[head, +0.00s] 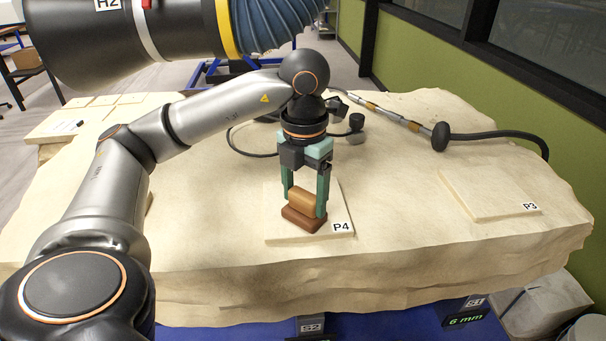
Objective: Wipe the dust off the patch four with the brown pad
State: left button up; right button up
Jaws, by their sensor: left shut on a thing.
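My left gripper (306,205) points down over patch four and is shut on the brown pad (303,221). The pad has a tan block-shaped grip on top and a dark reddish-brown base. Patch four (282,232), a pale raised square labelled P4, lies on the stone slab under the pad. The pad's base appears to be at the patch's surface, but I cannot tell for sure that it touches. The pad, gripper and arm hide part of the patch. Dust on it is hard to make out. My right gripper is not in view.
Patch three (488,192), labelled P3, lies at the right of the pale stone slab (420,260). A hose with a metal wand (390,117) lies behind the gripper. A large dark duct marked H2 (130,40) hangs at the upper left. The slab between P4 and P3 is clear.

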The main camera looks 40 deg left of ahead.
pick_arm(q)
jog(key=shift+s+d+f, duration=0.1)
jog(key=shift+s+d, duration=0.05)
notch_tip(320, 180, up, 6)
jog(key=p, duration=0.5)
dwell(0.3)
jog(key=shift+r+p, duration=0.75)
jog(key=shift+r, duration=0.8)
dwell(1.4)
